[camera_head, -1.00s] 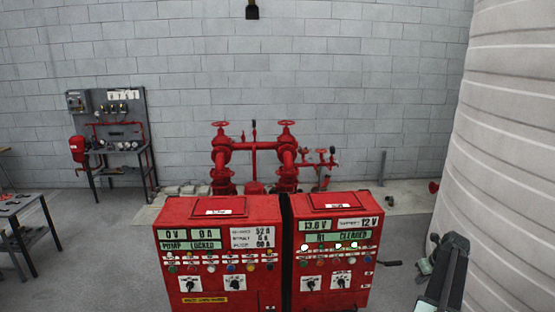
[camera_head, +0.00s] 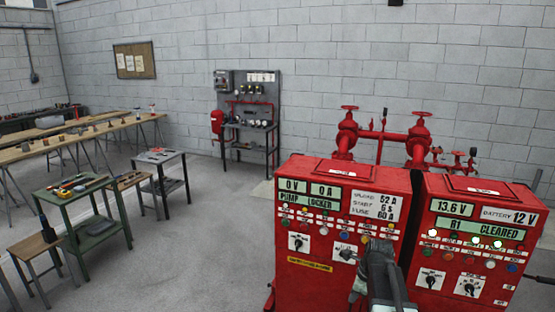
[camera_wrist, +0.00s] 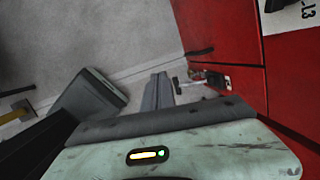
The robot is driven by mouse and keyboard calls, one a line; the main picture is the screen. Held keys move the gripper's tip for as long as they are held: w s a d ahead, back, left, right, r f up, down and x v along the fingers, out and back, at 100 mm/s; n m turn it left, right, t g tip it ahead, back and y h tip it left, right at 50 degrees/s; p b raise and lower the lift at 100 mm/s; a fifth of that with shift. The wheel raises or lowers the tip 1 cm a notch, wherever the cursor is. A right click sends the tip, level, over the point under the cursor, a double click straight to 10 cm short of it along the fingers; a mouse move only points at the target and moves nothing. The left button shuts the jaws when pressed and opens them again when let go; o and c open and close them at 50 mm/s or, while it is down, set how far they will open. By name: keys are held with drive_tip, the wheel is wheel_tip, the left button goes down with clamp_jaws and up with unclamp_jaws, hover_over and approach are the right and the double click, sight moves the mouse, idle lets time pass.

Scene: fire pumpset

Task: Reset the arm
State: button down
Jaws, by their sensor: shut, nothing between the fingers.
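My arm (camera_head: 384,275) rises from the bottom edge of the head view, in front of the red control cabinets. It overlaps the lower right of the left cabinet (camera_head: 335,285) in the picture. I cannot tell the gap between them. My gripper shows in the wrist view as narrow grey fingers (camera_wrist: 158,92), shut and empty, with floor behind them. The fingertips are not clear in the head view.
The right red cabinet (camera_head: 480,235) stands close beside the left one. Red pump pipework (camera_head: 385,138) is behind them. A green table (camera_head: 85,198) with tools and a grey table (camera_head: 160,170) stand left. Floor (camera_head: 210,240) is free between tables and cabinets.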

drive_tip(key=s+a+f+n+b, duration=0.1)
drive_tip(key=s+a+f+n, duration=0.1)
drive_tip(key=a+n, duration=0.15)
drive_tip(key=s+a+f+n+g+b, duration=0.1)
drive_tip(key=a+f+n, duration=0.1)
drive_tip(key=a, duration=0.3)
drive_tip(key=s+a+f+n+b, duration=0.1)
drive_tip(key=s+a+f+n, duration=0.1)
drive_tip(key=a, duration=0.3)
drive_tip(key=s+a+n+g+h, duration=0.1)
drive_tip(key=s+n, duration=0.6)
drive_tip(key=n, duration=0.9)
drive_tip(key=shift+s+n+g+b, duration=0.3)
drive_tip(key=shift+n+b, duration=0.05)
